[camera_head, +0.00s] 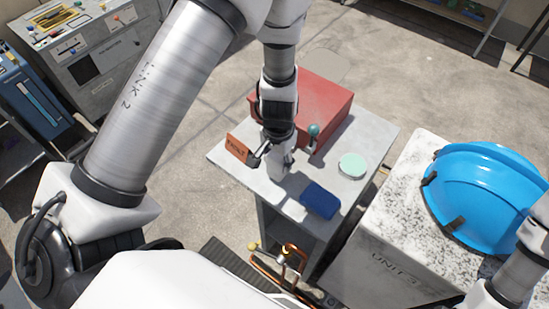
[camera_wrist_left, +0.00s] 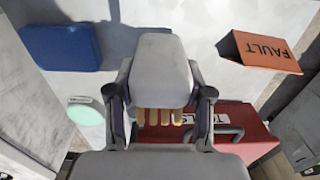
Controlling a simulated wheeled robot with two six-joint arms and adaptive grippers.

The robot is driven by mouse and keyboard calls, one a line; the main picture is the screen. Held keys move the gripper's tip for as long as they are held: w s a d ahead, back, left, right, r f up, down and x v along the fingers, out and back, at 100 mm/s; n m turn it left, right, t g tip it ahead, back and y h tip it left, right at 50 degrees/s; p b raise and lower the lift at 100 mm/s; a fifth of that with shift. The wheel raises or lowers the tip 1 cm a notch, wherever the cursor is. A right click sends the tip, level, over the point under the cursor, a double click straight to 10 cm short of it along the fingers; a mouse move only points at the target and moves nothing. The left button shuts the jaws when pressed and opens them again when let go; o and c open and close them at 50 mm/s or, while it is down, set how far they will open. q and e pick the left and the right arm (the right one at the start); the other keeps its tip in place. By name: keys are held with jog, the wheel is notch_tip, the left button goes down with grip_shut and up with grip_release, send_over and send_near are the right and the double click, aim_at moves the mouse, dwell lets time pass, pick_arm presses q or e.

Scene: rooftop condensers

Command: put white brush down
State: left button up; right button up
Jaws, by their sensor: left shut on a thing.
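The white brush (camera_head: 280,168) is held at my left gripper (camera_head: 277,153), over the grey table (camera_head: 378,132). In the left wrist view, the brush (camera_wrist_left: 160,62) is a pale grey block with a row of tan bristles, between the two fingers of my left gripper (camera_wrist_left: 165,95). The gripper is shut on it. I cannot tell whether the brush touches the tabletop. My right gripper is out of view.
A red toolbox (camera_head: 325,103) stands behind the brush. An orange FAULT sign (camera_head: 238,148) is to its left. A blue block (camera_head: 320,200) and a pale green disc (camera_head: 352,165) lie to its right. A blue hard hat (camera_head: 480,190) sits on the right-hand unit (camera_head: 385,255).

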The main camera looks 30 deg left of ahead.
pick_arm(q)
jog(key=shift+s+d+f+b, duration=0.1)
jog(key=shift+s+f+b, duration=0.05)
jog(key=shift+f, duration=0.3)
jog(key=shift+s+f+b, duration=0.1)
jog(key=shift+f+b, duration=0.05)
jog(key=shift+f, duration=0.25)
jog(key=shift+w+r, duration=0.1)
jog(key=shift+w, duration=0.05)
jog(key=shift+w+a, duration=0.2)
jog(key=shift+w, duration=0.1)
jog(key=o, duration=1.2)
jog(key=shift+w+a+f, duration=0.15)
jog(key=shift+f, duration=0.1)
jog(key=shift+s+d+r+p, duration=0.2)
jog(key=shift+s+r+p, duration=0.05)
jog(key=shift+s+p, duration=0.1)
jog(key=shift+w+r, duration=0.1)
jog(key=shift+r, duration=0.1)
notch_tip(320, 180, up, 11)
jog(key=shift+f+b, duration=0.2)
jog(key=shift+b, duration=0.45)
jog(key=shift+r, duration=0.4)
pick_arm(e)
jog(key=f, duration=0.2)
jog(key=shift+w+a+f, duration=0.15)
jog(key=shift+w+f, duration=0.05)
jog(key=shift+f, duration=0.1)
